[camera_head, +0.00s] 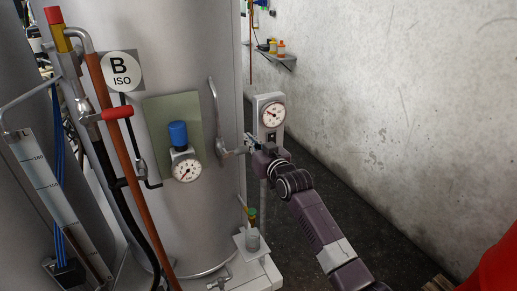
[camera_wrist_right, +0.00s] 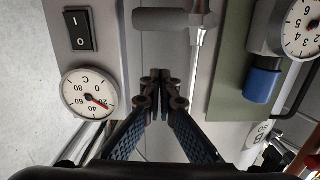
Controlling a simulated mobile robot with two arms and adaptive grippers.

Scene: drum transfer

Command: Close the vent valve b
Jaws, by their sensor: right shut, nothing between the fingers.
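Drum B carries a round "B ISO" sign (camera_head: 121,71). A valve (camera_head: 221,149) with a grey handle sits at the lower end of a curved metal pipe (camera_head: 214,100) on the drum's side. The grey handle (camera_wrist_right: 174,19) also shows at the top of the right wrist view, lying crosswise to the pipe (camera_wrist_right: 203,62). Another valve with a red handle (camera_head: 117,114) is on the left pipework. No label shows which is the vent valve. My right gripper (camera_head: 249,143) is close to the grey handle; its fingertips (camera_wrist_right: 161,79) are together and empty, apart from the handle in the wrist view.
A grey box with a dial and switch (camera_head: 269,117) stands just behind my right gripper. A blue-knobbed regulator with a gauge (camera_head: 186,170) is on a green plate (camera_head: 158,110). The concrete wall is at right.

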